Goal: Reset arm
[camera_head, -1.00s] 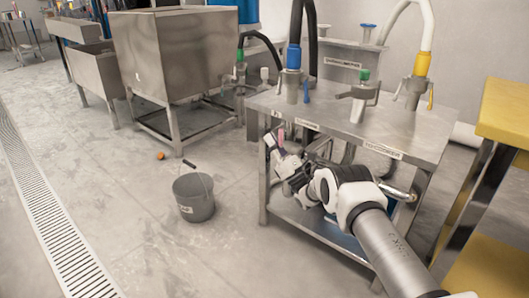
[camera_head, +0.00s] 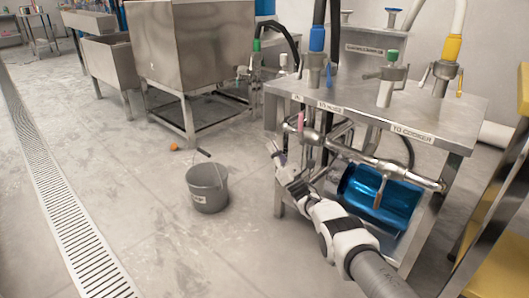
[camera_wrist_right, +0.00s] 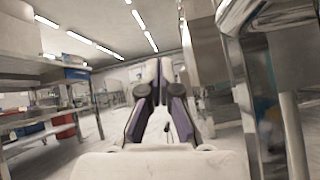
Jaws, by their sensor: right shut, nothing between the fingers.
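My right arm reaches in from the lower right in the head view. Its gripper (camera_head: 273,149) is shut and empty, in front of the left end of the steel pipe stand (camera_head: 460,118). The fingers (camera_wrist_right: 158,72) come together in the right wrist view, with nothing held between them. The wrist view looks out along the room and shows ceiling lights above. My left gripper does not show in either view.
A grey bucket (camera_head: 208,188) stands on the floor left of my right gripper. A blue cylinder (camera_head: 385,198) lies under the stand. A large steel tank (camera_head: 194,45) stands behind.

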